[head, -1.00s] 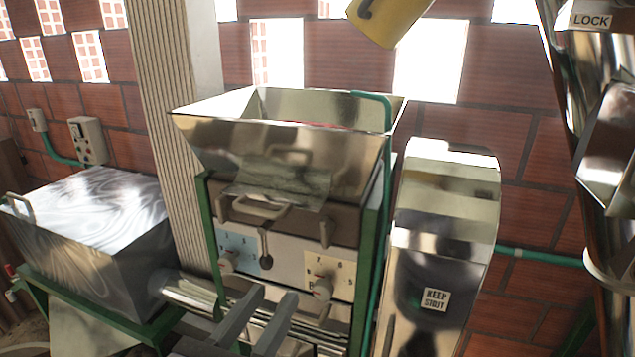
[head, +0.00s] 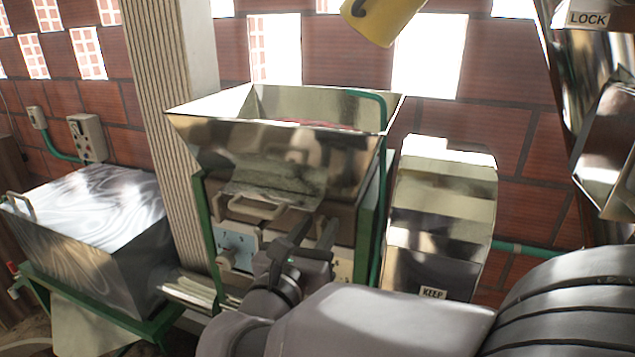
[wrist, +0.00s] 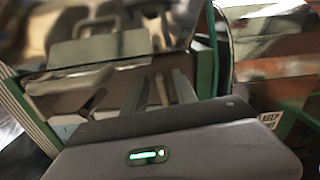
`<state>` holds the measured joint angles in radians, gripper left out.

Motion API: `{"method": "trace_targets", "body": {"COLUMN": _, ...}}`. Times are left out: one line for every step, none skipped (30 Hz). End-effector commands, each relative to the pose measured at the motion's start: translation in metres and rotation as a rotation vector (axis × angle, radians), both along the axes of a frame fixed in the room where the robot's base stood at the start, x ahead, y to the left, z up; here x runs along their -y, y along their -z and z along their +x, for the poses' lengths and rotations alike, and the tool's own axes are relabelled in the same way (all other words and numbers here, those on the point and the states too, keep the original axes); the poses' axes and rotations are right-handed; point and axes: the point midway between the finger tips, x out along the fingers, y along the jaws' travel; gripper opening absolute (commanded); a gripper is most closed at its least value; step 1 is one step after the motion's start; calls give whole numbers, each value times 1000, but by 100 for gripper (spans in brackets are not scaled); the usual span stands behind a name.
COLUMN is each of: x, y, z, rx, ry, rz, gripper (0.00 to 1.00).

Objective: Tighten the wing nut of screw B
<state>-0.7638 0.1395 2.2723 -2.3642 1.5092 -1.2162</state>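The green-framed steel hopper machine (head: 270,150) stands in the middle of the head view. On its front is a blue numbered plate (head: 243,244) with a light screw knob (head: 226,260) at its left. A pale yellow numbered plate (head: 343,268) at the right is mostly hidden behind my gripper, and so is its screw knob. I cannot read which screw is marked B. My gripper (head: 309,232) is before the machine's front, its two fingers apart and nothing visible between them. The fingers also show in the wrist view (wrist: 160,90), pointing at the machine.
A bar handle (head: 255,207) juts out above the plates, close to the fingers. A steel chute (head: 440,205) stands at the right and a steel box (head: 95,225) at the left. A yellow container (head: 385,18) hangs above.

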Motion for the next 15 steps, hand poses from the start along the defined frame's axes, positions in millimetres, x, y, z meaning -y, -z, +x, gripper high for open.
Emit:
{"method": "trace_targets", "body": {"x": 0, "y": 0, "z": 0, "rx": 0, "ry": 0, "rz": 0, "gripper": 34}}
{"method": "trace_targets", "body": {"x": 0, "y": 0, "z": 0, "rx": 0, "ry": 0, "rz": 0, "gripper": 34}}
{"method": "trace_targets", "body": {"x": 0, "y": 0, "z": 0, "rx": 0, "ry": 0, "rz": 0, "gripper": 34}}
{"method": "trace_targets", "body": {"x": 0, "y": 0, "z": 0, "rx": 0, "ry": 0, "rz": 0, "gripper": 30}}
{"method": "trace_targets", "body": {"x": 0, "y": 0, "z": 0, "rx": 0, "ry": 0, "rz": 0, "gripper": 24}}
{"method": "trace_targets", "body": {"x": 0, "y": 0, "z": 0, "rx": 0, "ry": 0, "rz": 0, "gripper": 16}}
{"method": "trace_targets", "body": {"x": 0, "y": 0, "z": 0, "rx": 0, "ry": 0, "rz": 0, "gripper": 10}}
{"method": "trace_targets", "body": {"x": 0, "y": 0, "z": 0, "rx": 0, "ry": 1, "rz": 0, "gripper": 4}}
{"method": "trace_targets", "body": {"x": 0, "y": 0, "z": 0, "rx": 0, "ry": 1, "rz": 0, "gripper": 0}}
{"method": "trace_targets", "body": {"x": 0, "y": 0, "z": 0, "rx": 0, "ry": 1, "rz": 0, "gripper": 0}}
{"method": "trace_targets", "body": {"x": 0, "y": 0, "z": 0, "rx": 0, "ry": 1, "rz": 0, "gripper": 0}}
{"method": "trace_targets", "body": {"x": 0, "y": 0, "z": -1, "rx": -1, "ry": 1, "rz": -1, "gripper": 0}}
{"method": "trace_targets", "body": {"x": 0, "y": 1, "z": -1, "rx": -1, "ry": 1, "rz": -1, "gripper": 0}}
{"method": "trace_targets", "body": {"x": 0, "y": 1, "z": -1, "rx": -1, "ry": 1, "rz": -1, "gripper": 0}}
{"method": "trace_targets", "body": {"x": 0, "y": 1, "z": -1, "rx": -2, "ry": 1, "rz": -2, "gripper": 0}}
